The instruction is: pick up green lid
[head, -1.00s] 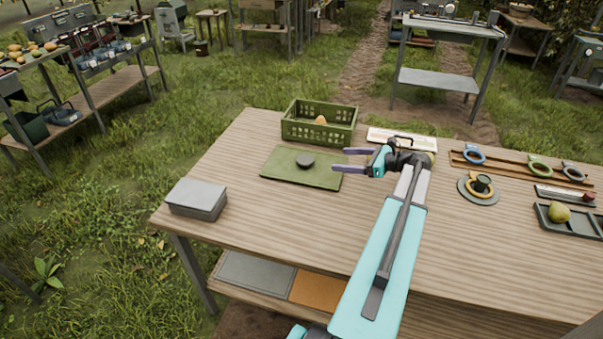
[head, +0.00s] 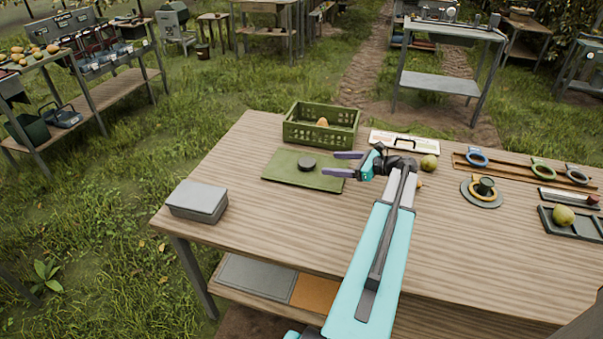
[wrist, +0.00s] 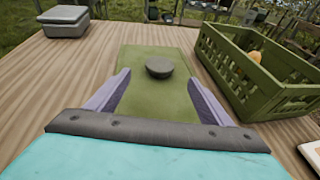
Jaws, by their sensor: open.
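The green lid (head: 296,174) lies flat on the wooden table in front of the green crate, with a round dark knob (head: 307,164) near its middle. In the wrist view the lid (wrist: 150,62) lies straight ahead and its knob (wrist: 160,67) stands between and beyond my fingertips. My gripper (head: 338,164) is open and empty, its two purple fingers pointing left over or beside the lid's right edge. The wrist view shows my gripper (wrist: 160,84) with its fingers spread wide on either side of the knob. The exact height of the fingers above the lid cannot be told.
A green crate (head: 320,135) holding an orange-yellow fruit stands behind the lid. A grey box (head: 197,201) sits at the table's left end. A white case (head: 404,141), a pear (head: 429,162) and coloured rings lie to the right.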

